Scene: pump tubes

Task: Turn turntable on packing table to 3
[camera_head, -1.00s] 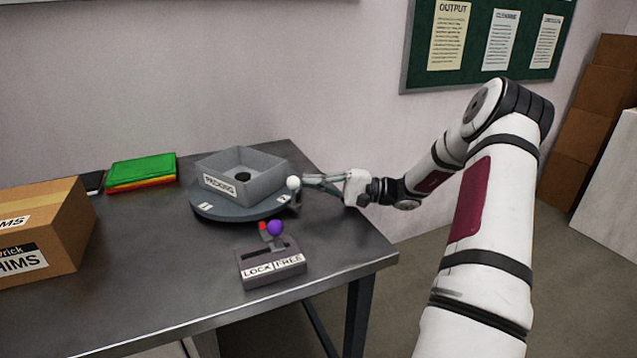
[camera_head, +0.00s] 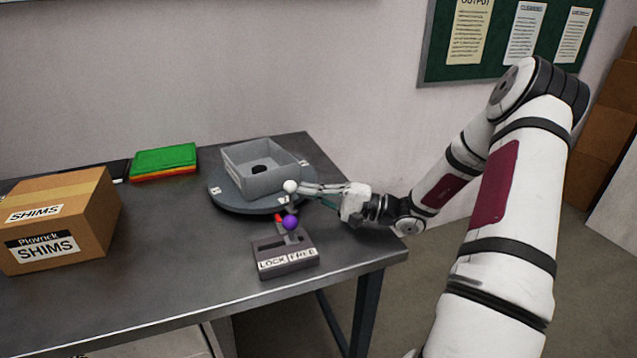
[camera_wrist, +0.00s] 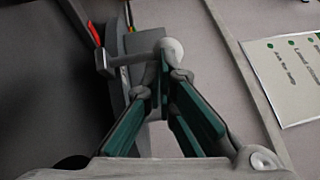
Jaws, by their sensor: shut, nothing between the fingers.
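The round grey turntable (camera_head: 232,202) stands on the packing table (camera_head: 180,262), with an open grey box (camera_head: 262,183) on top. Small number labels sit on its rim; their digits are too small to read. A white ball knob (camera_head: 290,186) is at its front right edge. My gripper (camera_head: 299,187) reaches in from the right, fingers shut, tips right beside the knob. In the wrist view the fingertips (camera_wrist: 175,78) are just below the knob (camera_wrist: 172,50); I cannot tell if they touch. The purple-balled lever (camera_head: 291,223) stands on the FREE side of the lock box (camera_head: 284,255).
A SHIMS carton (camera_head: 60,220) stands at the table's left. Green, orange and red folders (camera_head: 163,162) lie at the back. The lock box stands close in front of the turntable. A notice board (camera_head: 500,45) hangs on the wall.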

